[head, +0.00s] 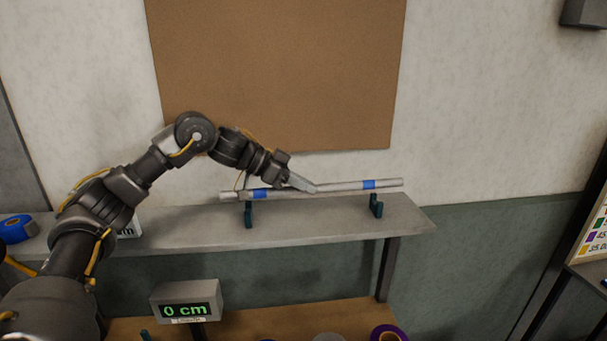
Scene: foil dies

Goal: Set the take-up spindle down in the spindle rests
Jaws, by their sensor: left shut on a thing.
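The take-up spindle (340,187) is a long pale grey rod with two blue bands. It lies lengthwise along the grey shelf, its right end looking slightly higher than its left. My left gripper (302,184) is shut on the spindle near its middle, between the blue bands. The two dark teal spindle rests stand on the shelf, the left rest (248,215) under the left blue band and the right rest (376,206) under the right one. The spindle is over both rests; I cannot tell whether it touches them. My right gripper is not in view.
The shelf (310,223) is bare in front of the rests. A blue roll (17,229) lies at its left end. Below, a display reading 0 cm (187,301) stands by a wooden surface with a purple roll (389,334). A brown board (275,75) hangs on the wall behind.

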